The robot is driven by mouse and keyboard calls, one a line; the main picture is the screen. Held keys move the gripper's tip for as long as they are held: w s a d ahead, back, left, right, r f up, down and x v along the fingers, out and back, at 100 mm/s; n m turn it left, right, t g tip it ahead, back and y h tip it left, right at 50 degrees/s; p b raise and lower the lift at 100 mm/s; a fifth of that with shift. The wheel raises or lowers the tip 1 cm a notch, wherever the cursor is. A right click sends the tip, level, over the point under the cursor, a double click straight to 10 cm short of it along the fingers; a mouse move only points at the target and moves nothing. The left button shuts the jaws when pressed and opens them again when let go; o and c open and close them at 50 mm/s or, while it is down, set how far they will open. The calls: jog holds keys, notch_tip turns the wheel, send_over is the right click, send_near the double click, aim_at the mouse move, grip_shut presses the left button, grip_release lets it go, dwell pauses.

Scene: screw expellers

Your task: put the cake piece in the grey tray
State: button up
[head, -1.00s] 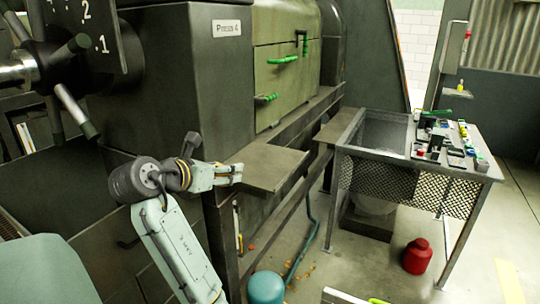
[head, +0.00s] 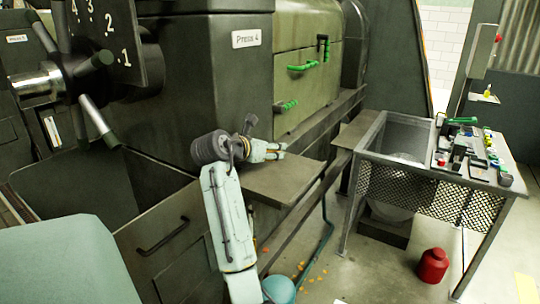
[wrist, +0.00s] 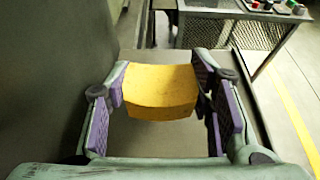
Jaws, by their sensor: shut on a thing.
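The cake piece (wrist: 159,92) is a yellow-orange curved slab in the wrist view. It sits between the purple-padded fingers of my gripper (wrist: 160,100), which is shut on it. In the head view my gripper (head: 279,151) is beside the green-grey press, above the back left of a flat grey ledge (head: 285,182). The cake piece is too small to make out clearly there. A grey surface (wrist: 150,140) shows below the held piece in the wrist view. I cannot tell whether this ledge is the grey tray; no other tray is clear.
The press (head: 225,90) stands close behind my gripper. A mesh-sided table (head: 420,190) with an open bin section and several small controls stands to the right. A red canister (head: 432,265) and a teal container (head: 279,288) are on the floor. Orange crumbs lie nearby.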

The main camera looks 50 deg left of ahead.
jog(key=shift+w+f+p, duration=0.15)
jog(key=shift+f+p, duration=0.2)
jog(key=shift+f, duration=0.55)
jog(key=shift+w+f+p, duration=0.15)
jog(key=shift+f+p, duration=0.15)
jog(key=shift+f, duration=0.55)
jog(key=shift+f, duration=0.2)
jog(key=o, duration=1.1)
jog(key=shift+o, duration=0.2)
jog(key=shift+a+r, duration=0.1)
